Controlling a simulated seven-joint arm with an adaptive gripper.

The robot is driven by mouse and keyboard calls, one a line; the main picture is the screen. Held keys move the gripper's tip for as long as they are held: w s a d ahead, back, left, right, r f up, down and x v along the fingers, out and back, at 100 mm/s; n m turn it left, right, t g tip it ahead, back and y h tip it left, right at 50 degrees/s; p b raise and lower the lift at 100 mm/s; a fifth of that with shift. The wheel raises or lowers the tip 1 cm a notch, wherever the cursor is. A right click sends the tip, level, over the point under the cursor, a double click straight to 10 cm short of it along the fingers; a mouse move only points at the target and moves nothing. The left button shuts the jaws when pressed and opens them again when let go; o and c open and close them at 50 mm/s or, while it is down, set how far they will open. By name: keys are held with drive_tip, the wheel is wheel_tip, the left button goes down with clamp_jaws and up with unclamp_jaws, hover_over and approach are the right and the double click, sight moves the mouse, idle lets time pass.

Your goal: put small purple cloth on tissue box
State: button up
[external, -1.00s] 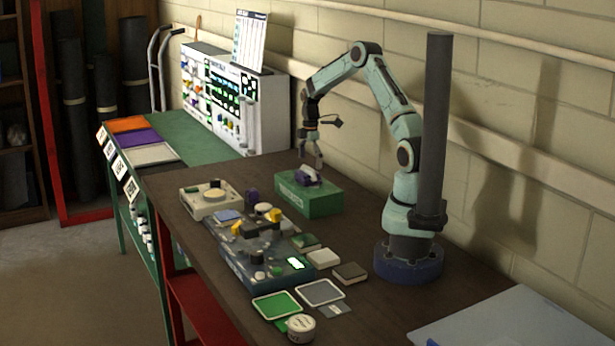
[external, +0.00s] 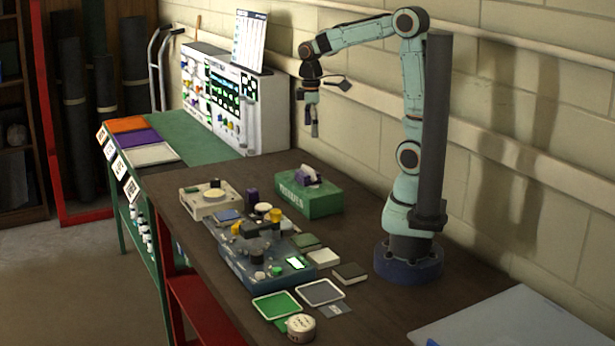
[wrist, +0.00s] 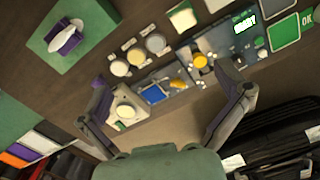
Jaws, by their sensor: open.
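The tissue box (external: 312,199) is a green box on the brown workbench, with a white tissue at its top; it also shows at the upper left of the wrist view (wrist: 84,38). A small purple cloth (external: 307,179) lies on top of the box beside the tissue, and the wrist view shows this purple cloth (wrist: 66,42) draped over the box's middle. My gripper (external: 313,130) is high above the box, apart from it. In the wrist view its two fingers (wrist: 160,108) are spread wide with nothing held between them.
A blue-grey console (external: 262,248) with knobs and a lit screen stands in front of the box. A beige unit (external: 210,201) is to its left. Green and grey square pads (external: 277,306) and a round tin (external: 301,327) lie near the front edge. A white panel machine stands behind.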

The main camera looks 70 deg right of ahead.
drive_tip(key=s+a+f+m, duration=0.2)
drive_tip(key=s+a+m, duration=0.1)
drive_tip(key=s+a, duration=0.7)
drive_tip(key=s, duration=0.4)
drive_tip(key=shift+s+a+f+m+y, duration=0.15)
drive_tip(key=shift+s+a+m+y, duration=0.1)
drive_tip(key=shift+a+m+y, duration=0.15)
